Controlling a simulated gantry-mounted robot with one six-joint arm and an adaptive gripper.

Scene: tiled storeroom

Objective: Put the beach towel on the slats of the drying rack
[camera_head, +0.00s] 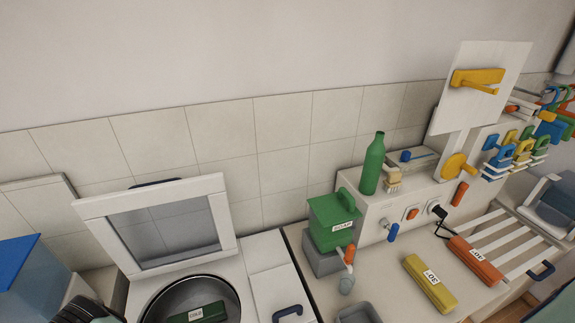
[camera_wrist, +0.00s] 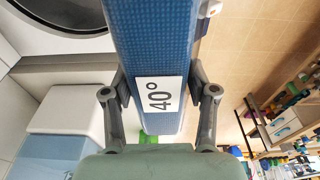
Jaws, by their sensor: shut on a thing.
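In the head view only dark parts of my arm show at the bottom left, and I cannot make out the held towel clearly there. The drying rack (camera_head: 512,249), with white slats, is at the right. An orange labelled block (camera_head: 474,260) lies at the left end of the slats.
The open washer lid (camera_head: 160,225) stands behind a drum holding a green labelled block (camera_head: 197,313). A green soap box (camera_head: 333,222), a green bottle (camera_head: 371,165) and a yellow labelled block (camera_head: 431,284) are between washer and rack. Most of the slats' length is bare.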

